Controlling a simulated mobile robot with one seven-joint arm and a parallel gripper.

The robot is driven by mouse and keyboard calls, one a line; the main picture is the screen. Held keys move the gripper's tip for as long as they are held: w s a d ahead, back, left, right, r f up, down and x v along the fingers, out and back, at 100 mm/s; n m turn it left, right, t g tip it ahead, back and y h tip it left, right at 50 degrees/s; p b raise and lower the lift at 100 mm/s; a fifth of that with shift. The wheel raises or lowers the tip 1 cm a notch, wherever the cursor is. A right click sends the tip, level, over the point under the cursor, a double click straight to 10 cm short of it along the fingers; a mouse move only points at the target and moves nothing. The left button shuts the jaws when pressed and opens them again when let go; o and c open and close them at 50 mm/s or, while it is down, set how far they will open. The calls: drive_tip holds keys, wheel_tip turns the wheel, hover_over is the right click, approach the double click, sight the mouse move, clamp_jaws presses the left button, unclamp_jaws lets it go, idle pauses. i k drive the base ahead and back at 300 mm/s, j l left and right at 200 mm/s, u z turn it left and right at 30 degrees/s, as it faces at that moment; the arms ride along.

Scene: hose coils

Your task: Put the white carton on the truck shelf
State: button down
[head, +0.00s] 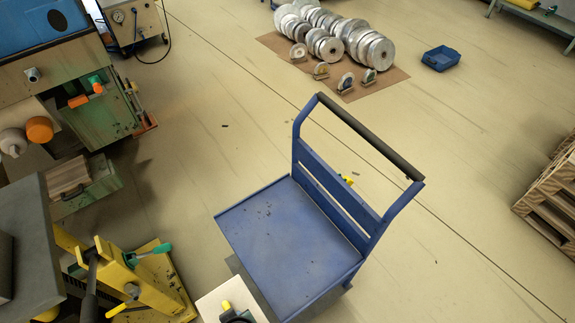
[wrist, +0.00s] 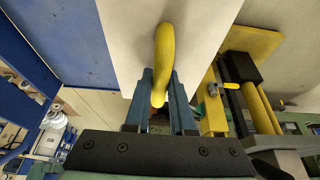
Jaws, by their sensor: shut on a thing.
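The white carton (head: 208,303) is at the bottom edge of the head view, partly cut off by the frame. It has a yellow handle (head: 226,305) on its face. My gripper (head: 236,315) is dark and just shows there. In the wrist view the carton's pale face (wrist: 120,40) fills the upper middle, and my gripper's fingers (wrist: 160,98) are shut on its yellow handle (wrist: 164,50). The blue truck shelf (head: 285,235) is a flat, empty deck just above and right of the carton in the head view. Whether the carton touches the deck cannot be told.
The truck's push bar (head: 365,135) rises on the deck's right side. A yellow machine (head: 140,285) stands left of the carton. Metal discs (head: 325,35) on a brown mat, a blue bin (head: 440,58) and wooden pallets (head: 552,195) are farther off. Open floor surrounds the truck's far side.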

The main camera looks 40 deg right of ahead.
sight(264, 224)
drive_tip(key=i+l, duration=0.2)
drive_tip(key=l, duration=0.2)
drive_tip(key=i+l, duration=0.25)
drive_tip(key=l, duration=0.15)
drive_tip(key=i+l, duration=0.2)
drive_tip(key=l, duration=0.25)
